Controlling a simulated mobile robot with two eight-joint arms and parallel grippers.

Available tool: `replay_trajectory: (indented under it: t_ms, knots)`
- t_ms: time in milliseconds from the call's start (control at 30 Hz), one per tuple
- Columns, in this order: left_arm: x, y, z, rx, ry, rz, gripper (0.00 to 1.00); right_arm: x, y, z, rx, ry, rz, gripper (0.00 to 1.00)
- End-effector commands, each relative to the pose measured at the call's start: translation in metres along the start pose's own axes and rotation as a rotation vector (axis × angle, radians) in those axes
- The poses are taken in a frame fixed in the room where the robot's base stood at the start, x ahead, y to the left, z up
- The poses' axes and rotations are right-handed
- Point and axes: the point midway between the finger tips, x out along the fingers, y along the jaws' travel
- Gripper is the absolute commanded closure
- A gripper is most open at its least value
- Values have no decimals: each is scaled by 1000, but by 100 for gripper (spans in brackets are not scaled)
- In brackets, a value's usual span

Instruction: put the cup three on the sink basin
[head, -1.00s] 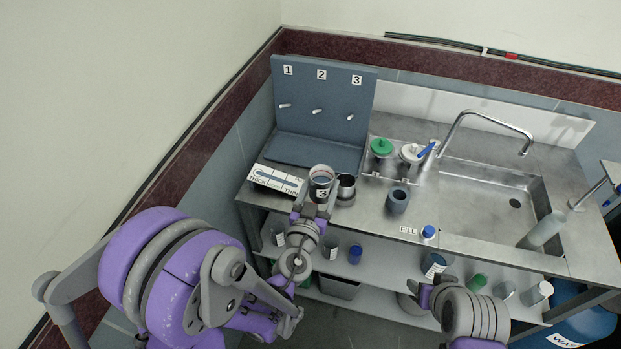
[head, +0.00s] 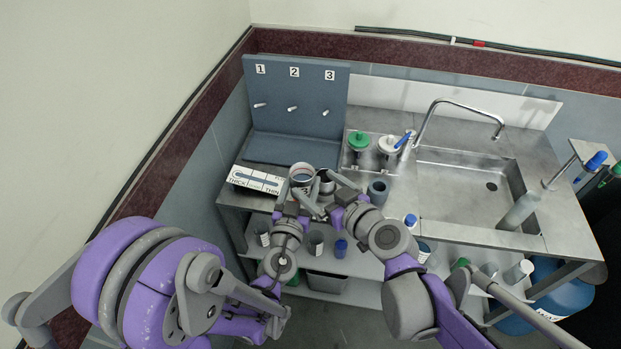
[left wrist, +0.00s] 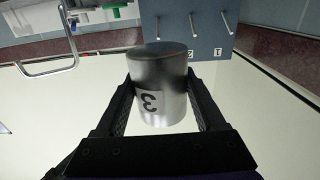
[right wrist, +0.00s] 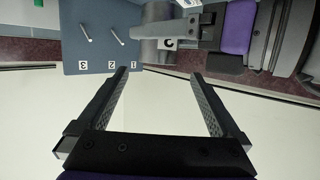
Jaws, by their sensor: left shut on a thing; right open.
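Cup three is a metal cup (head: 302,174) with a white label, held upright by my left gripper (head: 296,200) over the counter's front left. In the left wrist view the cup (left wrist: 160,85) fills the space between the fingers, its label reading 3. My right gripper (head: 335,190) is open and empty just right of the cup. In the right wrist view its fingers (right wrist: 160,95) are wide apart, and the cup (right wrist: 160,42) is partly hidden beyond them by the left gripper. The steel sink basin (head: 460,190) is empty at the right of the counter.
A blue-grey peg board (head: 295,105) numbered 1 to 3 stands behind. A THICK/THIN plate (head: 256,180) lies left.

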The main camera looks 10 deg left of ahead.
Motion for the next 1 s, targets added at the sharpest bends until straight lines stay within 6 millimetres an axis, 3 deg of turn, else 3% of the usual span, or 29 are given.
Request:
replay_trajectory:
  t_ms: [167, 633, 1000]
  knots:
    - [0, 0, 0, 0, 0, 0, 100, 20, 0, 0, -4, 1, -1, 0]
    - [0, 0, 0, 0, 0, 0, 100, 98, 0, 0, -2, 0, -1, 0]
    - [0, 0, 0, 0, 0, 0, 100, 117, 0, 0, -1, -1, 0, 0]
